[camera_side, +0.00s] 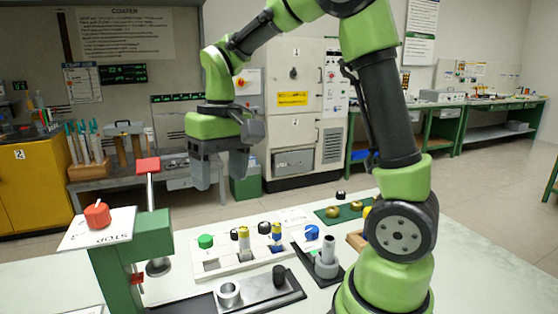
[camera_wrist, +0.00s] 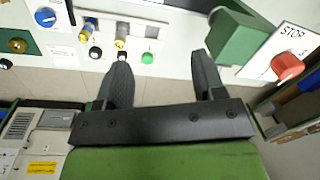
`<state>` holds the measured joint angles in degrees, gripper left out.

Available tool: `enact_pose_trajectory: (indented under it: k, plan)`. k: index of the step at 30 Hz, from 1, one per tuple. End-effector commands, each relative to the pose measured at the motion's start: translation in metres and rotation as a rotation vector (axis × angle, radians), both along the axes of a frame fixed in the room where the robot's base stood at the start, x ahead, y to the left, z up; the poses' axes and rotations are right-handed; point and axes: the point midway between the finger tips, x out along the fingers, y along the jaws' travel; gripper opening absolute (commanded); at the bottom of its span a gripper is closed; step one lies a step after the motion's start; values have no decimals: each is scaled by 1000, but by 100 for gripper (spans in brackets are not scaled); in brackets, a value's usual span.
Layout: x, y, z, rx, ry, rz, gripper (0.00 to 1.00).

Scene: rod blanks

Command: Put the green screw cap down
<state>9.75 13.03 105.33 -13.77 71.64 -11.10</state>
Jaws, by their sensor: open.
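The green screw cap (camera_side: 206,241) sits at the left end of the white board on the table in the side view. In the wrist view the green cap (camera_wrist: 147,58) lies past the left fingertip, apart from it. My gripper (camera_side: 220,172) is open and empty, raised well above the table, up and slightly right of the cap in the side view. In the wrist view both fingers of my gripper (camera_wrist: 163,75) are spread with nothing between them.
The white board (camera_side: 222,267) also carries yellow, blue and black parts. A green press-like stand (camera_side: 120,268) with a red knob (camera_side: 97,214) is at the left. A dark tray (camera_side: 207,305) holds a metal ring (camera_side: 228,293). A green mat (camera_side: 345,214) lies behind right.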

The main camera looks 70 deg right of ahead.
Motion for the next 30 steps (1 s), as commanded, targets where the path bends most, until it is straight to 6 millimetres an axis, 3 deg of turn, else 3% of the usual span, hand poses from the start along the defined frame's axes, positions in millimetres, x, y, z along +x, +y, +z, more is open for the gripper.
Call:
enact_pose_trajectory:
  k: [1,7,15,20,30]
  plan:
    - [-19,10,11,2,-43,3,63]
    - [-70,37,46,20,-289,5,63]
    - [-120,56,57,69,-545,-2,63]
    - [-129,58,56,83,-596,-6,63]
    - [-130,59,56,84,-599,-6,63]
